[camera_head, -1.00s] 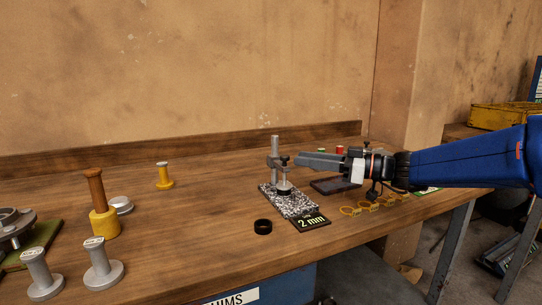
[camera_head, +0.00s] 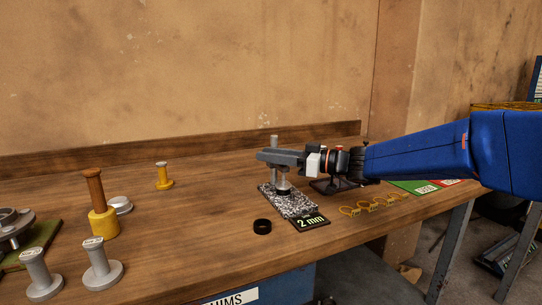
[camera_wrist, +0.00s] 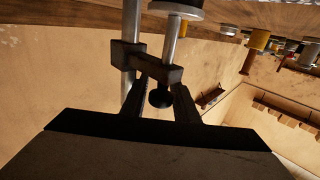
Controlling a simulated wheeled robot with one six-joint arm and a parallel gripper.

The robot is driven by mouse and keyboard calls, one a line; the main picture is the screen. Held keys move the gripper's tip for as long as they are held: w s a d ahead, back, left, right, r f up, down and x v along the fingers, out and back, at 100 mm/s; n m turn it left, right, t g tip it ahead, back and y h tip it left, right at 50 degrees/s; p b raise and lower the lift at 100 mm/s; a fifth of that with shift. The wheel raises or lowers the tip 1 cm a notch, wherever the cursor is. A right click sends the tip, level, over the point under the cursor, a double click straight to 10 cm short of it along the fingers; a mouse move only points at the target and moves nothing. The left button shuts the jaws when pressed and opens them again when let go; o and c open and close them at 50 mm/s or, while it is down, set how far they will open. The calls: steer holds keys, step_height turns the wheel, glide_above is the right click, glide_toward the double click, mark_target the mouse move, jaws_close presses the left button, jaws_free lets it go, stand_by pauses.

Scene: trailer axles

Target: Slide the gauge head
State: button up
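The gauge stand has an upright metal post (camera_head: 274,142) on a speckled granite base (camera_head: 267,191). Its gauge head (camera_head: 283,182) hangs low over the base, partly hidden under my gripper (camera_head: 265,157). In the wrist view I see the post (camera_wrist: 131,22), a dark cross arm (camera_wrist: 148,66), the gauge head's metal spindle (camera_wrist: 172,38) and a round black knob (camera_wrist: 160,98). My gripper's fingers (camera_wrist: 163,88) stand apart, one on each side of the knob, with their tips by the cross arm. Whether they touch it I cannot tell.
A black ring (camera_head: 262,226) and a "2 mm" sign (camera_head: 311,222) lie in front of the base. Several yellow shims (camera_head: 370,206) lie to the right. Grey spindles (camera_head: 101,266) and a yellow-brown post (camera_head: 103,222) stand left.

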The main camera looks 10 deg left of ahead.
jaws_close()
step_height(320, 180, up, 4)
stand_by(0.3)
jaws_free()
steer(key=shift+d, duration=0.15)
steer(key=s+d, duration=0.3)
steer(key=d, duration=1.3)
steer(key=shift+s+d, duration=0.15)
steer(key=shift+d, duration=0.25)
